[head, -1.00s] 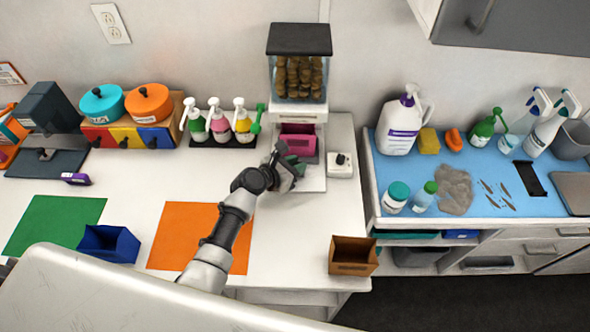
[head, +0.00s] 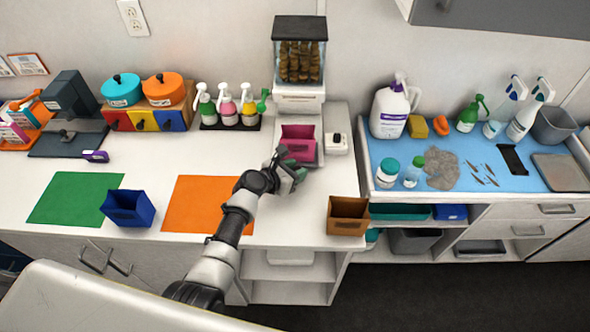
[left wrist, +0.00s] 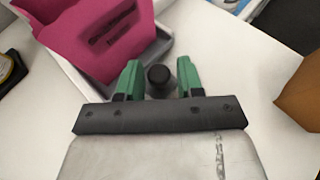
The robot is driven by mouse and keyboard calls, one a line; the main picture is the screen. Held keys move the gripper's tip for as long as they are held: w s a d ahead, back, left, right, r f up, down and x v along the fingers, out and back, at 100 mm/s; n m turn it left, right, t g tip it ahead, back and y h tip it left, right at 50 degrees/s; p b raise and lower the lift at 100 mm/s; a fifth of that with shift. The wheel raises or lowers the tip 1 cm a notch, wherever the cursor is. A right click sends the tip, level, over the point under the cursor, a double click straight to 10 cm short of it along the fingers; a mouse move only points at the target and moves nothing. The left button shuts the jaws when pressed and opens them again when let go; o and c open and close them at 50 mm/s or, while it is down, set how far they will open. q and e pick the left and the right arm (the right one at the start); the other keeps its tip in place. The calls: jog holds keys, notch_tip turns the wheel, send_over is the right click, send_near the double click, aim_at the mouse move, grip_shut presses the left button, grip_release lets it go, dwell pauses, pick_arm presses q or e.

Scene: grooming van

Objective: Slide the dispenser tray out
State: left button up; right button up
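The dispenser (head: 299,92) stands against the wall with a clear hopper of brown pieces above a white body. Its grey tray (left wrist: 73,73) juts toward the counter front and carries a pink bin (head: 298,142), which also shows in the left wrist view (left wrist: 95,32). A dark round knob (left wrist: 159,77) is at the tray's front. In the head view the arm partly hides the tray front. My right gripper is not in view.
A small white box with a black knob (head: 336,143) sits right of the dispenser. A brown bin (head: 347,215) stands at the counter's front right corner. An orange mat (head: 207,204) and blue bin (head: 128,207) lie left. Pump bottles (head: 228,108) stand left of the dispenser.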

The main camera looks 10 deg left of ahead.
pick_arm(q)
jog(key=shift+o, duration=0.8)
jog(key=v, duration=1.1)
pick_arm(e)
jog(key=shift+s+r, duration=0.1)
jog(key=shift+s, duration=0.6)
